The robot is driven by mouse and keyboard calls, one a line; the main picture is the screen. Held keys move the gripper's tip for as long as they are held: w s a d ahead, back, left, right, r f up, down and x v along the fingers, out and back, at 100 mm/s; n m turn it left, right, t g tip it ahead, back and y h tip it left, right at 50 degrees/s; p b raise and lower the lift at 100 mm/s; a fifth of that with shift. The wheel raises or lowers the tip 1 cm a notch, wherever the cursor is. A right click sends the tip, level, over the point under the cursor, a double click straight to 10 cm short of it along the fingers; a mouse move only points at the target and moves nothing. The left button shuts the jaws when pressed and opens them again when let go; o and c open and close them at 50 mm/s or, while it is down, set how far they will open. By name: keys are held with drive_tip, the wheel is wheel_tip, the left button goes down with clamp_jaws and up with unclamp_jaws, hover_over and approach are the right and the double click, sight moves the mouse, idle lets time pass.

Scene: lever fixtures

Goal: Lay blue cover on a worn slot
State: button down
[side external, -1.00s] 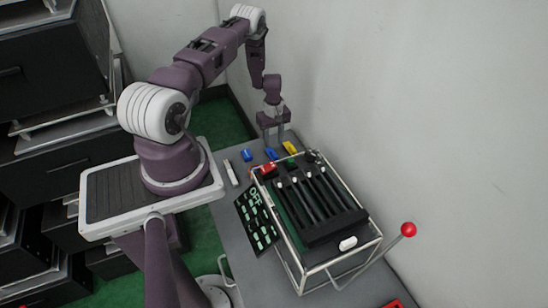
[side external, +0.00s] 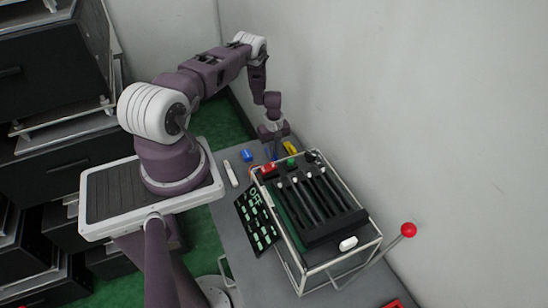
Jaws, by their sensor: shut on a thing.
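My gripper (side external: 272,151) points down at the far end of the grey table, behind the lever fixture. It is shut on a small blue cover (side external: 269,154), which is mostly hidden by the fingers. A second blue piece (side external: 246,155) lies on the table just left of it, apart from the gripper. The black lever fixture (side external: 335,228) has several long parallel slots with pale-tipped levers, inside a metal frame. I cannot tell from this distance which slot is worn.
A yellow piece (side external: 290,147) lies right of my gripper, close by. A white bar (side external: 231,173) lies on the table's left side. A dark panel with green markings (side external: 257,217) leans beside the frame. A red-knobbed lever (side external: 408,230) sticks out right. The wall stands close behind.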

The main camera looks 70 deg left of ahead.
drive_tip(key=shift+r, duration=0.1)
wheel_tip(320, 180, up, 32)
drive_tip(key=w+d, duration=0.2)
drive_tip(key=d, duration=0.8)
drive_tip(key=w+d, duration=0.2)
drive_tip(key=d, duration=0.8)
drive_tip(key=s+d, duration=0.2)
drive_tip(key=d, duration=0.5)
drive_tip(key=s+d, duration=0.3)
drive_tip(key=d, duration=0.4)
drive_tip(key=f, duration=0.5)
drive_tip(key=shift+w+a, duration=0.15)
drive_tip(key=shift+a, duration=0.05)
drive_tip(key=shift+f, duration=2.85)
drive_tip(key=shift+f, duration=1.1)
